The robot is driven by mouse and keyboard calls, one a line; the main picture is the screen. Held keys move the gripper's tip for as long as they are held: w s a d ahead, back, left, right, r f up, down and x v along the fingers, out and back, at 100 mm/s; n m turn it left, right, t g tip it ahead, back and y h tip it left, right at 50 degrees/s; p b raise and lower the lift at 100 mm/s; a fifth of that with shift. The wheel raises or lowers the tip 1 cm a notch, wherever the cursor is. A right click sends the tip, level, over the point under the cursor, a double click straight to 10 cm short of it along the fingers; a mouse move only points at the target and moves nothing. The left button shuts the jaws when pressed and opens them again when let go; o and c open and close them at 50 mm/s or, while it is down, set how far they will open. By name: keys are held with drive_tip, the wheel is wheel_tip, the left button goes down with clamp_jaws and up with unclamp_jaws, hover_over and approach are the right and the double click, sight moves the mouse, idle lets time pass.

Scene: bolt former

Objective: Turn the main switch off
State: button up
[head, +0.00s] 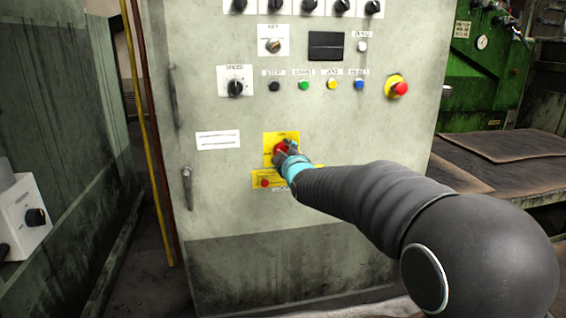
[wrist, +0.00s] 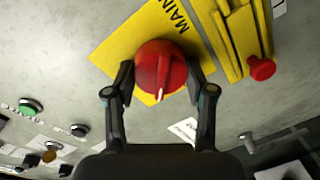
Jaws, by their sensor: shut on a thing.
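The main switch is a red rotary knob (head: 281,147) on a yellow plate (head: 271,136) at the middle of the grey cabinet. In the wrist view the red knob (wrist: 161,68) shows large, with a white mark on its raised grip bar. The yellow plate (wrist: 128,40) behind it reads "MAIN". My gripper (head: 289,152) is at the knob in the head view. In the wrist view my gripper (wrist: 160,84) has one finger on each side of the knob, closed against it. In the head view the gripper partly hides the knob and plate.
Below the switch is a yellow strip with a small red knob (head: 264,183). Above are a red emergency button (head: 399,88), coloured push buttons, a speed dial (head: 235,87) and a key switch (head: 272,45). A door handle (head: 187,187) sticks out at left.

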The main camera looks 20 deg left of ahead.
drive_tip(key=n, duration=0.4)
drive_tip(key=shift+s+a+r, duration=0.1)
drive_tip(key=shift+a, duration=0.05)
drive_tip(key=shift+n+h+p, duration=0.3)
drive_tip(key=shift+n+p, duration=0.6)
drive_tip(key=shift+n, duration=1.1)
drive_tip(key=o, duration=1.2)
drive_tip(key=shift+a, duration=0.1)
drive_tip(key=shift+c, duration=0.2)
drive_tip(key=shift+d, duration=0.2)
drive_tip(key=f+v, duration=0.1)
drive_tip(key=v, duration=1)
drive_tip(key=shift+s+r, duration=0.35)
drive_tip(key=shift+s, duration=0.15)
